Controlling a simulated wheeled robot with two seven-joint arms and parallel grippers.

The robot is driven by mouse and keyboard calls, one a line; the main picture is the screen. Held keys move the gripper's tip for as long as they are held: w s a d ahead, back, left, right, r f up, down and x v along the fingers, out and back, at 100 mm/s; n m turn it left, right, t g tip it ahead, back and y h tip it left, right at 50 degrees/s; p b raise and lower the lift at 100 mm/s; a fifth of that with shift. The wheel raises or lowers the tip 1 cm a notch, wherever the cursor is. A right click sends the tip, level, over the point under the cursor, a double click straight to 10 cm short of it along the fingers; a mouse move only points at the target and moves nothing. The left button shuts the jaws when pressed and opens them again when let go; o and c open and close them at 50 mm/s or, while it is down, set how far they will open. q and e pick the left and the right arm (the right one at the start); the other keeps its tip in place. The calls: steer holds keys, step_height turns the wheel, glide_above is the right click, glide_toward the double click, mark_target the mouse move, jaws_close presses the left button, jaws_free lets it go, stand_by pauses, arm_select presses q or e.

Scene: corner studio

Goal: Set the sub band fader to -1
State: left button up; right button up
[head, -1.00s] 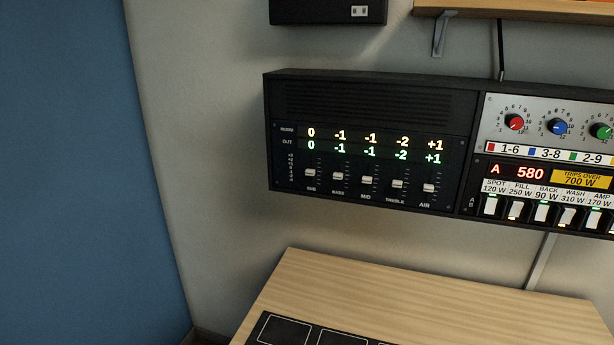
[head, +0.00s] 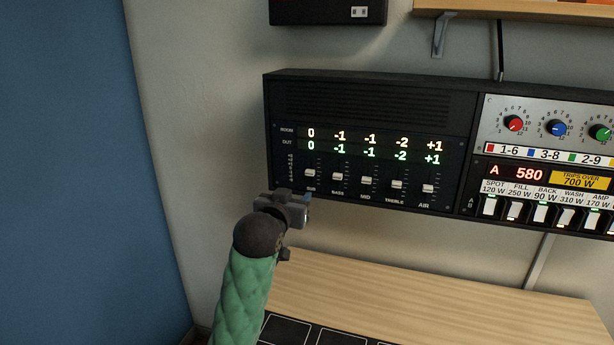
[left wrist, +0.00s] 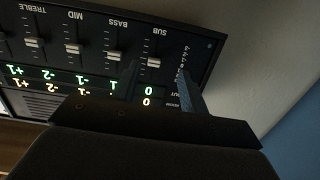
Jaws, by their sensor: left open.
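The sub fader (head: 310,173) is the leftmost slider on the black equalizer panel (head: 375,98). Both its readouts, the upper and the OUT row, show 0. My left gripper (head: 306,199) is just below the sub fader in the head view, open and empty. In the left wrist view, which is upside down, its two fingers (left wrist: 160,82) straddle the sub fader's column, and the sub fader cap (left wrist: 153,62) shows between them. I cannot tell whether a finger touches the cap. My right gripper is out of view.
The bass fader (head: 338,176) stands close to the right of the sub fader. A panel with knobs and rocker switches (head: 540,207) adjoins on the right. A wooden desk (head: 430,290) with dark pads lies below. A blue wall panel (head: 70,170) is at the left.

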mark_target(309, 173)
arm_select(q)
steer(key=shift+t+h, duration=0.4)
steer(key=shift+t, duration=0.3)
steer(key=w+d, duration=0.1)
steer(key=w, duration=0.1)
steer(key=w+r+p, duration=0.1)
steer(key=w, duration=0.1)
steer(key=w+d+r+p, duration=0.1)
steer(key=w, duration=0.2)
steer(key=shift+d, duration=0.35)
steer(key=shift+w+d+f, duration=0.1)
steer(key=shift+w+d, duration=0.1)
steer(key=shift+w, duration=0.35)
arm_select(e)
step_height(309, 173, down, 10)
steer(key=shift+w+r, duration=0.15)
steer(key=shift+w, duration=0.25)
arm_select(q)
jaws_close()
